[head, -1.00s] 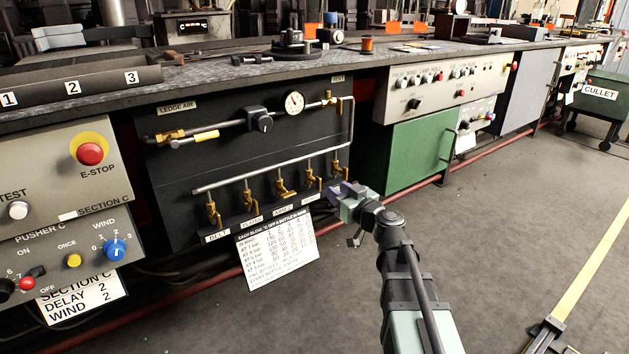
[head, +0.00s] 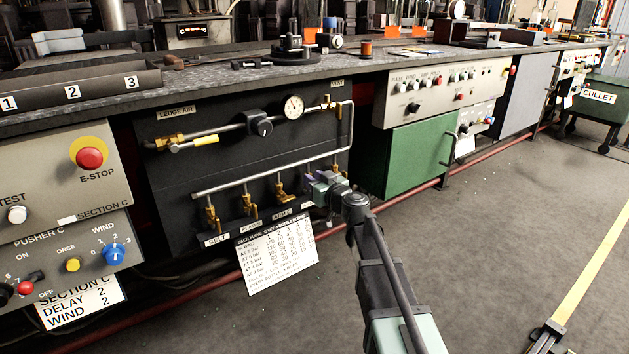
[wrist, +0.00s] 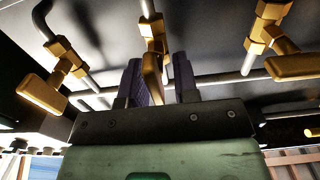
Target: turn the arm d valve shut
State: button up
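The ledge-air panel (head: 170,180) carries a row of brass valves with labels below. The fourth valve from the left, seemingly arm D, is mostly hidden behind my gripper (head: 312,186) in the head view. In the wrist view, a brass valve lever (wrist: 152,82) stands between the two purple fingers of my gripper (wrist: 158,80), pointing roughly along them. The fingers are apart, with a gap visible on the lever's right; contact on the left cannot be told. Its label is not readable here.
The arm C valve (head: 282,188) is close on the left in the head view, and another valve (head: 336,170) is close on the right. Neighbouring levers (wrist: 45,95) and (wrist: 292,66) flank the fingers in the wrist view. A paper chart (head: 275,252) hangs below.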

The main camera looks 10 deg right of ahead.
grip_shut()
jog(key=shift+m, duration=0.4)
jog(key=shift+w+d+f+m+b, duration=0.1)
jog(key=shift+d+f+m+b, duration=0.25)
jog(key=shift+m, duration=2.65)
jog(key=shift+w+d+f+m+b, duration=0.1)
jog(key=shift+d+f+m+b, duration=0.15)
jog(key=shift+m, duration=2.75)
jog(key=shift+w+d+f+m+b, duration=0.1)
jog(key=shift+d+f+m+b, duration=0.25)
jog(key=shift+m, duration=2.65)
jog(key=shift+a, duration=0.1)
jog(key=shift+o, duration=0.8)
grip_release()
